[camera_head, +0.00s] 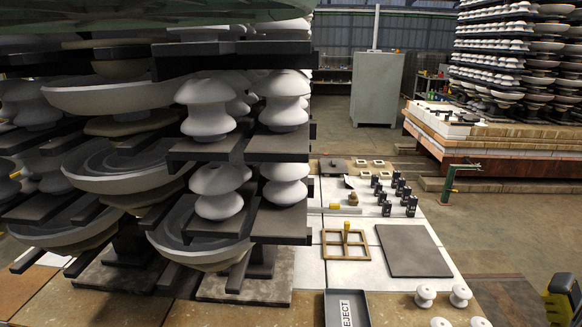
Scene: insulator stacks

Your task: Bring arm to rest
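My gripper does not show in the head view, and I cannot make out my arm. A dark and yellow piece (565,297) is cut off at the lower right edge, and I cannot tell what it is. Tall stacks of white insulators (207,108) and wide grey bowl-shaped pieces (125,175) stand on dark shelves at the left. Several small white insulators (425,295) stand near the front edge of the work surface.
A grey tray marked REJECT (335,308) stands at bottom centre. A dark flat plate (412,250), a wooden frame (345,243) and several small black blocks (399,187) lie on white slabs. A second loaded stack (515,55) stands back right. Floor (530,225) at right is open.

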